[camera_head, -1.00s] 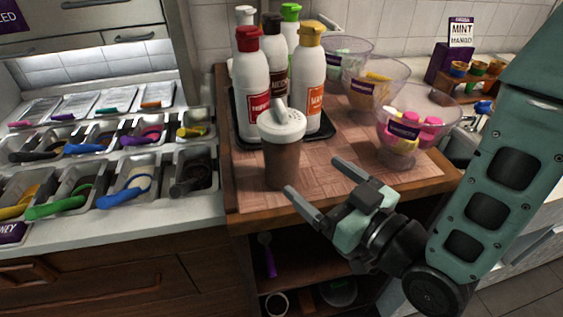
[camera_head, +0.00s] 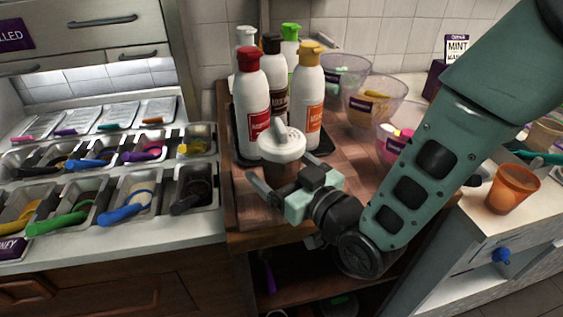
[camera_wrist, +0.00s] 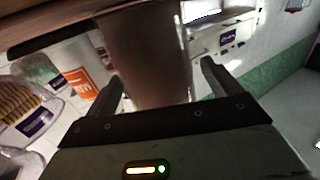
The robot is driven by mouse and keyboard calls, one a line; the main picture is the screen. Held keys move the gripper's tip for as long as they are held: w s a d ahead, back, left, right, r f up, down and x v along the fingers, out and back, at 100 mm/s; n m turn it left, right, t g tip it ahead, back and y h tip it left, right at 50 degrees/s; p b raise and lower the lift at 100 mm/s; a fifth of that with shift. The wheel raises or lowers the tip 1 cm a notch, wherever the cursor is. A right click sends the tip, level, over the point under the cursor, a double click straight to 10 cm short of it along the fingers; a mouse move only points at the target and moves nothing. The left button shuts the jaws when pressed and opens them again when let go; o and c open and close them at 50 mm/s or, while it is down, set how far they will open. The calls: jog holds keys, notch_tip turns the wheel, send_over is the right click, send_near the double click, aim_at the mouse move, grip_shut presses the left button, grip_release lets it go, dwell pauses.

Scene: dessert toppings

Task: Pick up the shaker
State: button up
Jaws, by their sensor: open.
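The shaker (camera_head: 282,146) stands upright near the front of the wooden counter, with a white spouted lid and a brown body. My gripper (camera_head: 274,176) is open around its body in the head view, one finger on the near left side. The other finger is partly hidden. In the wrist view the brown shaker body (camera_wrist: 146,50) fills the space between the two finger tips (camera_wrist: 163,74), with a gap at the right finger. I cannot tell whether the left finger touches it.
Several sauce bottles (camera_head: 252,105) stand in a dark tray (camera_head: 240,147) close behind the shaker. Clear bowls (camera_head: 370,100) stand to the right, partly behind my arm. Topping bins (camera_head: 130,195) lie at left. An orange cup (camera_head: 512,188) stands on the right counter.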

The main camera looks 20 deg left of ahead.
jog(key=c, duration=1.3)
jog(key=shift+r, duration=0.1)
